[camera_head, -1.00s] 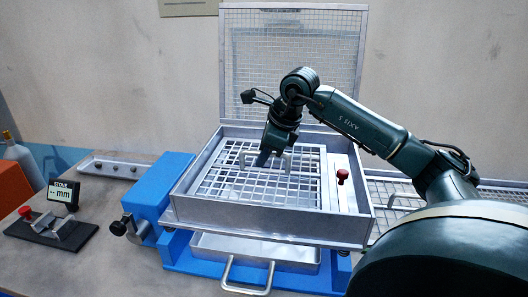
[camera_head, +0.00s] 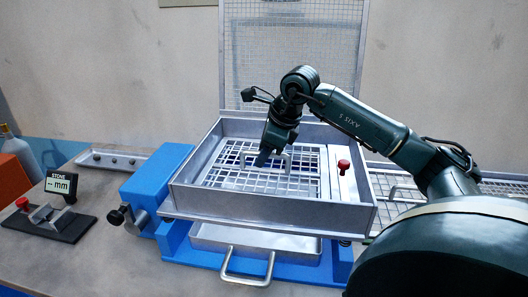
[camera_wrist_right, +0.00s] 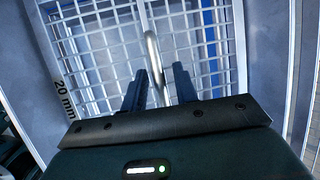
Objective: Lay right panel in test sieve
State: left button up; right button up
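The test sieve (camera_head: 270,213) is a grey metal box with an open top, on a blue base. The mesh panel (camera_head: 225,178), a pale grid with a loop handle (camera_head: 281,158), is inside the sieve's walls, left of a metal strip with a red knob. My right gripper (camera_head: 262,160) is at the handle from above. A "20 mm" mark (camera_wrist_right: 65,100) shows beside the grid. Whether the panel rests on the sieve's floor is unclear. My left gripper is not in view.
A red knob (camera_head: 343,166) stands at the sieve's right side. An upright mesh screen (camera_head: 290,60) is behind it. A tray (camera_head: 255,240) with a handle sits below. A small display (camera_head: 61,186) reads "STONE -- mm" at left. More mesh (camera_head: 410,195) lies at right.

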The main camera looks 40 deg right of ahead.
jog(key=shift+o, duration=0.8)
jog(key=shift+f, duration=0.15)
jog(key=v, duration=1.3)
jog(key=shift+r+p, duration=0.3)
jog(key=shift+p, duration=0.05)
